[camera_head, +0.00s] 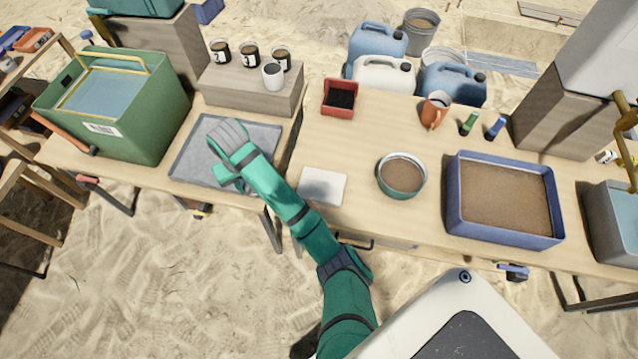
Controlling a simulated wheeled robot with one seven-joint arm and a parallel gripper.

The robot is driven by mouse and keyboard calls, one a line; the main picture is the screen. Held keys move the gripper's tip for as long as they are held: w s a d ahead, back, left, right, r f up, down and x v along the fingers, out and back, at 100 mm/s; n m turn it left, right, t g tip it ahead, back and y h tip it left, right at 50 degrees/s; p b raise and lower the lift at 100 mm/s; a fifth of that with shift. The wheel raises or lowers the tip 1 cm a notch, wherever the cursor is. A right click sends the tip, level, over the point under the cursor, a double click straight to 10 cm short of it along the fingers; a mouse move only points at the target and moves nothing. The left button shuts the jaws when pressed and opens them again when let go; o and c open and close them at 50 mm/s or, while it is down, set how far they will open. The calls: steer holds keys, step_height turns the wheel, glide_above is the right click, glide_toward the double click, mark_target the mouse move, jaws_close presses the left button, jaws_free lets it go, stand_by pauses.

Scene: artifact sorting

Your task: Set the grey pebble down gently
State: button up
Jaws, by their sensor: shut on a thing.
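My arm reaches over the grey tray (262,136) on the left-hand table. My gripper (225,183) is over the tray's front part, low and close to its surface. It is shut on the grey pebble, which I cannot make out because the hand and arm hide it. I cannot tell whether the pebble touches the tray.
A green crate (150,145) stands left of the tray. A wooden block (245,92) with several small cups is behind it. A white pad (322,187), a bowl of sand (402,192) and a blue sand tray (454,228) are on the right-hand table.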

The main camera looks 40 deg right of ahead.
steer(key=s+d+r+m, duration=0.1)
steer(key=s+d+r, duration=0.5)
steer(key=s+d, duration=0.5)
steer(key=s+d+m, duration=0.1)
steer(key=s+d, duration=0.6)
steer(key=s, duration=0.5)
glide_above(321, 185)
steer(key=s, duration=0.1)
step_height(321, 185, down, 8)
steer(key=shift+a+f, duration=0.1)
steer(key=shift+f, duration=0.1)
steer(key=shift+w+f, duration=0.2)
steer(key=shift+f, duration=0.05)
steer(key=shift+w+f, duration=0.1)
steer(key=shift+f, duration=1.5)
steer(key=shift+f, duration=0.15)
